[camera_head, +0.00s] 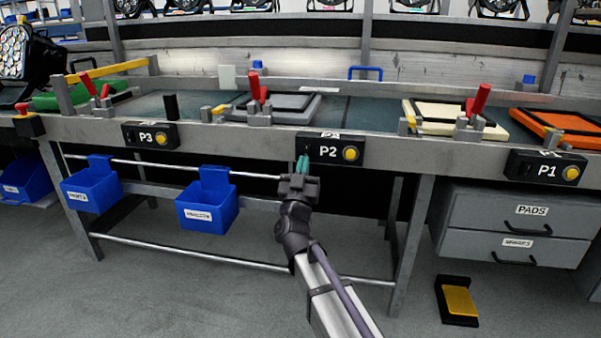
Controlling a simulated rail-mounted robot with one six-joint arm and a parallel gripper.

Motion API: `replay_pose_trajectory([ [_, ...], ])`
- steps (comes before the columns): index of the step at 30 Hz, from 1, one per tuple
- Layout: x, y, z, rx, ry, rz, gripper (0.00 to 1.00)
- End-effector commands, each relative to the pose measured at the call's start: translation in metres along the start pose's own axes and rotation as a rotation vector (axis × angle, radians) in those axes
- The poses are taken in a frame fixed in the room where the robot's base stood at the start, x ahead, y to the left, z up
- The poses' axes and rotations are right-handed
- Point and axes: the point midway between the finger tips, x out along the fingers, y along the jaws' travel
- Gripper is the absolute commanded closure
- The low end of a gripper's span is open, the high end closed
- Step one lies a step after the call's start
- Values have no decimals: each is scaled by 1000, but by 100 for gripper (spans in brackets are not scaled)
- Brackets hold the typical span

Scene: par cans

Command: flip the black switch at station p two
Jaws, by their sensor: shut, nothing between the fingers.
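The station P2 box (330,149) is a black box on the front edge of the bench, with a white P2 label and a round yellow button (350,154) at its right. A small pale tag lies on its top. The black switch cannot be told apart from the black box at this size. My gripper (303,165) has teal fingertips, close together and empty. It is at the left end of the P2 box, in front of the bench edge. Whether the tips touch the box cannot be told.
The P3 box (151,136) and P1 box (545,167) sit along the same bench edge. Blue bins (207,201) hang on a rail at lower left. A yellow pedal (459,301) is on the floor.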

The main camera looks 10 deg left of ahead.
Motion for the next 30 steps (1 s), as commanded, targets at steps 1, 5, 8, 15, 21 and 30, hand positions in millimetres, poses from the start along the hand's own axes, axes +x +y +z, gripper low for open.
replay_pose_trajectory([
  [1,2,0,2,0,0,0,100],
  [5,2,0,2,0,0,0,100],
  [8,2,0,2,0,0,0,100],
  [15,10,0,17,0,0,1,100],
  [21,9,0,13,1,-2,0,100],
  [30,-24,8,-5,-3,2,6,100],
])
